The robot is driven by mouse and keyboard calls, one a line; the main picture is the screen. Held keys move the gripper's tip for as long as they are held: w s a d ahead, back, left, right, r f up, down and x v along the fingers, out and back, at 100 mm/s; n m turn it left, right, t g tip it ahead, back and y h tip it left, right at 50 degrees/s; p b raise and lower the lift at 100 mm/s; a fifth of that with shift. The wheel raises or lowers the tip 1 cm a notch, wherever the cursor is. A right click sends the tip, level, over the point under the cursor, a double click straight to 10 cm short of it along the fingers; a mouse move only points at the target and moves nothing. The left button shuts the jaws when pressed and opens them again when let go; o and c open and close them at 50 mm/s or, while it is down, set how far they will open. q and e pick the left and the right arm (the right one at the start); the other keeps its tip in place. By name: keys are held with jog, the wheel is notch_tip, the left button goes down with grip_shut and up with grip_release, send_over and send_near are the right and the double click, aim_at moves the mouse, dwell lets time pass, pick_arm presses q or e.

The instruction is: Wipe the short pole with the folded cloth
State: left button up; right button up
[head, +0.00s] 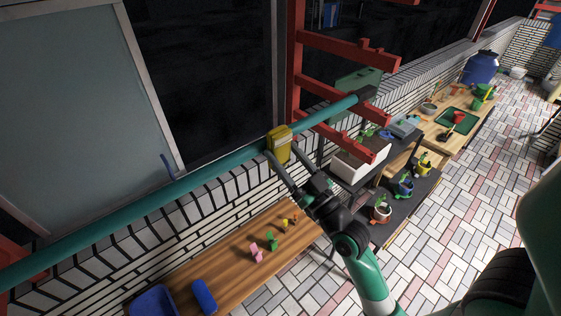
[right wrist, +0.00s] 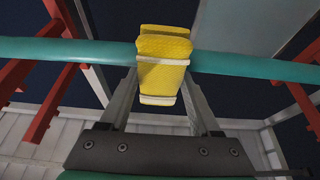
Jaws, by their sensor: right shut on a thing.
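A long teal pole (head: 205,177) runs level along the wall, from the lower left to the red rack; it also crosses the right wrist view (right wrist: 245,65). A folded yellow cloth (head: 279,144) is draped over the pole near the rack. In the right wrist view the cloth (right wrist: 163,65) wraps the pole's near side, with a pale band at its lower edge. My right gripper (head: 279,160) is shut on the cloth, one finger on each side of it, just below the pole. My left gripper is not in view.
A red rack (head: 297,70) stands right of the cloth, its bars crossing the pole. Potted plants (head: 381,209) stand on shelves at right. The tiled floor (head: 450,220) is clear.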

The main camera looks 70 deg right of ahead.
jog(key=s+d+b, duration=0.1)
jog(key=d, duration=0.1)
jog(key=s+d+b, duration=0.1)
jog(key=b, duration=0.1)
jog(key=s+d+b, duration=0.1)
jog(key=d+b, duration=0.1)
jog(key=shift+s+d, duration=0.1)
jog(key=shift+d, duration=0.2)
jog(key=shift+s+d, duration=0.25)
jog(key=shift+d, duration=0.15)
jog(key=shift+w+b, duration=0.1)
jog(key=shift+b, duration=0.2)
